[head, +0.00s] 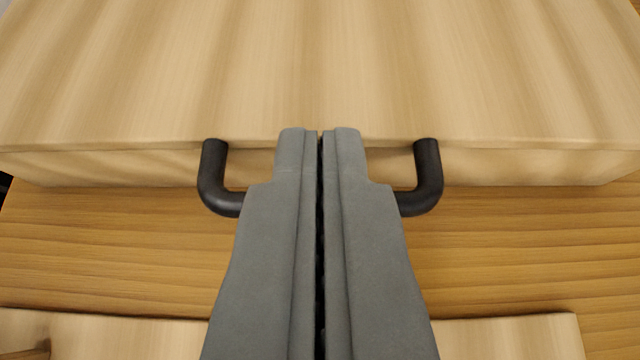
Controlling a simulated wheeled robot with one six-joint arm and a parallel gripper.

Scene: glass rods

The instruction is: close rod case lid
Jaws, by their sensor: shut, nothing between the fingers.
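A pale wooden panel (320,70) with a front edge fills the upper part of the head view; it looks like the rod case lid. A black U-shaped handle (427,178) is fixed to its front edge. My gripper (320,135) is shut, its two grey fingers side by side with nothing between them. The fingers lie over the middle of the handle in the picture and hide it. Their tips overlap the lid's front edge; I cannot tell whether they touch it. No rods are in view.
A brown wooden surface (520,245) lies below the lid's front edge. Pale wooden pieces (510,337) show at the bottom of the view, on both sides of my gripper. The strip between them and the lid is clear.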

